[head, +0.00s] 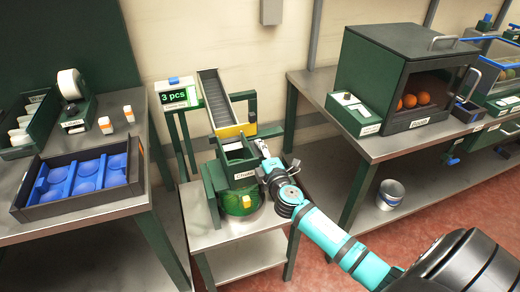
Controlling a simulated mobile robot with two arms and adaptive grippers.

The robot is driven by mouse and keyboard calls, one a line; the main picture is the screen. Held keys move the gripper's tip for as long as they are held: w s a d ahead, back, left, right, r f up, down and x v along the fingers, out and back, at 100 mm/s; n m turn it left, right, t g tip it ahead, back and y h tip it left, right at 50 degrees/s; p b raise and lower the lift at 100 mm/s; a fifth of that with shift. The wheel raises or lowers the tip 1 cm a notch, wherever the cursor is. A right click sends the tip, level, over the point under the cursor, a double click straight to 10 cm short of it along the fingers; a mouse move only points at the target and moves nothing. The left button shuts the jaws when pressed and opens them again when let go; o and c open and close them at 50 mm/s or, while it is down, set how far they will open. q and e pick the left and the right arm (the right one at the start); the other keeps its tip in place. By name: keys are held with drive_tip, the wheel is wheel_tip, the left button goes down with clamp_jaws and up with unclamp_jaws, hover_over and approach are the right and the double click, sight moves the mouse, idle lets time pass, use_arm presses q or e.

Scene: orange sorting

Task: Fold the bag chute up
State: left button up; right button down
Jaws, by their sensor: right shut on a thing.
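The bag chute (232,155) is a dark green, open-topped box with a white label on its front. My right gripper (263,172) is shut at the chute's right front side. The exact spot it grips is small and partly covered by the gripper. My left gripper is not in view.
The ramp (216,98) with a yellow end plate comes down behind the chute. A "3 pcs" display (175,95) stands left of it. A left bench bears a blue-celled tray (150,165); a right bench bears a dark cabinet (366,70) with oranges (410,101).

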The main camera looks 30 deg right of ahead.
drive_tip(key=shift+r, duration=0.1)
drive_tip(key=shift+a+r+n+p, duration=0.2)
drive_tip(key=shift+r+n+p, duration=0.1)
drive_tip(key=shift+r+p, duration=0.3)
drive_tip(key=a+r+n+p, duration=0.3)
drive_tip(key=w+a+r+n+p, duration=0.1)
drive_tip(key=a+r+n+p, duration=0.2)
drive_tip(key=p, duration=0.1)
drive_tip(key=w+a+r+n+p, duration=0.1)
drive_tip(key=a+r+n+p, duration=0.2)
drive_tip(key=a+p, duration=0.1)
drive_tip(key=shift+w+r, duration=0.2)
drive_tip(key=shift+w, duration=0.05)
drive_tip(key=w+a+f+n+p, duration=0.1)
drive_tip(key=a+n, duration=0.4)
drive_tip(key=a, duration=0.2)
drive_tip(key=w+a+f+n+p, duration=0.1)
drive_tip(key=w+a+n, duration=0.1)
drive_tip(key=a+n, duration=0.3)
drive_tip(key=a, duration=0.3)
drive_tip(key=shift+w+a+f, duration=0.15)
drive_tip(key=shift+w+f, duration=0.1)
drive_tip(key=shift+n, duration=0.3)
